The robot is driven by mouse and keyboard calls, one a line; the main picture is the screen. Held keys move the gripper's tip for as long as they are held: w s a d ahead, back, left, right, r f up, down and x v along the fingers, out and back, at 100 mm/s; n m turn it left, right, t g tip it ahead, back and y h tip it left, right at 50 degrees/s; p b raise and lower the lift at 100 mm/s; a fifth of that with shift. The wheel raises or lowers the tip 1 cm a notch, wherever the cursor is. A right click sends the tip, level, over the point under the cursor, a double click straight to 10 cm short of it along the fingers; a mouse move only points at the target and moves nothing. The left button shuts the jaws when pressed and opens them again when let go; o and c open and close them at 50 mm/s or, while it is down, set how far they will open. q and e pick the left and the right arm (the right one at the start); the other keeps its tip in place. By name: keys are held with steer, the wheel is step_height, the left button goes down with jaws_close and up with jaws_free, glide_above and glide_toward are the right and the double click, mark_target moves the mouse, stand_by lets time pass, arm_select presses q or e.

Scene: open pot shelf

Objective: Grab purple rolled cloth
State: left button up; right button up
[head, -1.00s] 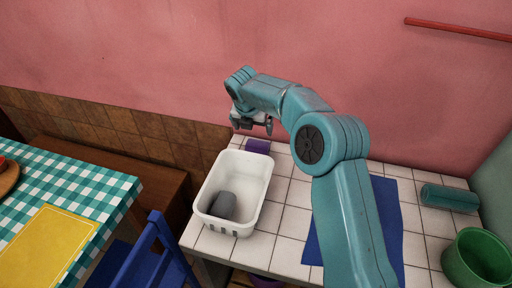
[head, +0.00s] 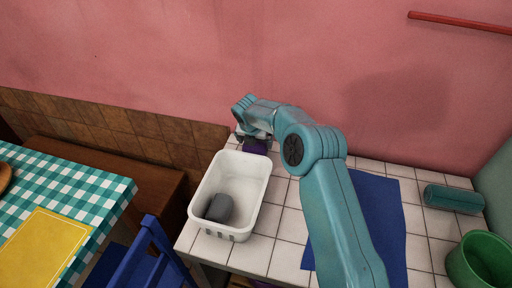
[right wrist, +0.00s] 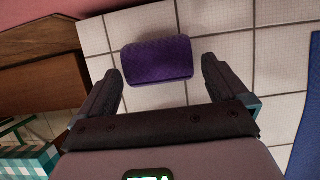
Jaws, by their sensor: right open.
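The purple rolled cloth (right wrist: 158,61) lies on the white tiled top, between and just beyond the tips of my open right gripper (right wrist: 160,80) in the right wrist view. The jaws are empty, and I cannot tell how high they are above the tiles. In the head view the cloth (head: 256,146) shows partly below my right gripper (head: 254,139), behind the white basket, near the wall. The gripper hides part of it there. My left gripper is not in view.
A white basket (head: 258,187) holding a grey roll (head: 219,208) stands in front of the cloth. A blue mat (head: 385,220), a teal roll (head: 452,198) and a green pot (head: 480,262) are to the right. A checkered table (head: 80,185) and blue chair (head: 150,250) are at left.

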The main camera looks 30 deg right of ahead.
mark_target(256, 145)
steer(key=x, duration=0.3)
steer(key=p+x, duration=0.1)
steer(key=shift+w+f, duration=0.2)
steer(key=shift+w, duration=0.15)
steer(key=shift+d+f, duration=0.2)
steer(key=shift+f, duration=0.1)
steer(key=c, duration=0.7)
steer(key=shift+o, duration=0.2)
